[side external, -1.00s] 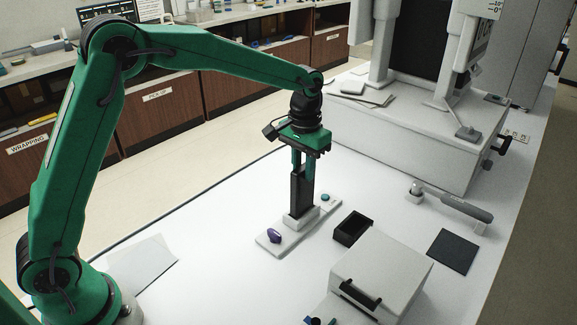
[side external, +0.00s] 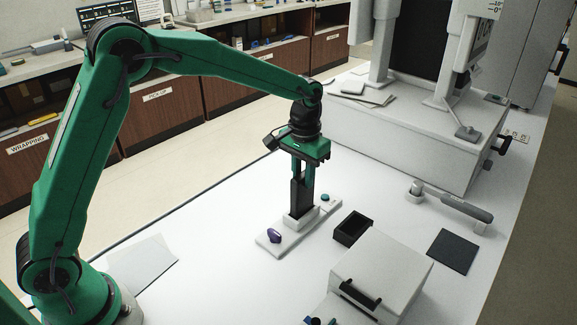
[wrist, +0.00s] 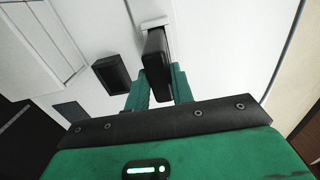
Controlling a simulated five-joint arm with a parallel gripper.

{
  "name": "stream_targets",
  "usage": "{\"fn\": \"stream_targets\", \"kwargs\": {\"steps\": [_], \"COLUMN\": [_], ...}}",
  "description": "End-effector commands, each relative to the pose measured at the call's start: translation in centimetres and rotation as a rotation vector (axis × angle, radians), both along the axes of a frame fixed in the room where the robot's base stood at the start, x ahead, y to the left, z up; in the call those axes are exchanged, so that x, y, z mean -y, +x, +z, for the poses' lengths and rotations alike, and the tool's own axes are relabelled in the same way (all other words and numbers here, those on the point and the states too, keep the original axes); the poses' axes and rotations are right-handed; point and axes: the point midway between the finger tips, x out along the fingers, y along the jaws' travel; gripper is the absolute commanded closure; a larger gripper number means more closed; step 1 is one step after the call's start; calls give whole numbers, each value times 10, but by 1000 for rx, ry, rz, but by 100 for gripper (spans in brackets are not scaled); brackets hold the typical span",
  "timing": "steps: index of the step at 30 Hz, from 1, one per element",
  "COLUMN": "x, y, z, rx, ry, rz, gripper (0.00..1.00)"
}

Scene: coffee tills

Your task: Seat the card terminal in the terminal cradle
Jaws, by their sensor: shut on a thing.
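The card terminal (side external: 301,196) is a dark upright block. Its lower end is inside the white terminal cradle (side external: 300,221), which stands on a pale base plate. My gripper (side external: 303,180) points down from above with its green fingers shut on the terminal's upper part. In the wrist view the terminal (wrist: 157,52) is between the two fingers of my gripper (wrist: 160,78), and the pale cradle rim (wrist: 153,22) shows at its far end. The terminal looks upright. How deep it sits inside the cradle is hidden by the cradle walls.
A purple knob (side external: 274,236) and a teal button (side external: 325,197) are on the base plate, either side of the cradle. A small open black box (side external: 353,229) stands to the right. A white box with a black handle (side external: 380,275) is in front. A dark mat (side external: 453,252) lies farther right.

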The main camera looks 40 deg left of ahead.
Motion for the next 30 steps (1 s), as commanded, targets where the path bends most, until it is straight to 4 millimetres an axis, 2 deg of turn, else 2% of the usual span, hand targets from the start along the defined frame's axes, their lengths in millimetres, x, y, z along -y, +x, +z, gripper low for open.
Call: {"fn": "stream_targets", "kwargs": {"steps": [19,20,23,30], "x": [0,0,0,0], "y": [0,0,0,0], "z": [-5,-5,-5,-6], "rx": [0,0,0,-1], "ry": [0,0,0,0], "rz": [0,0,0,0], "gripper": [99,71,51,51]}}
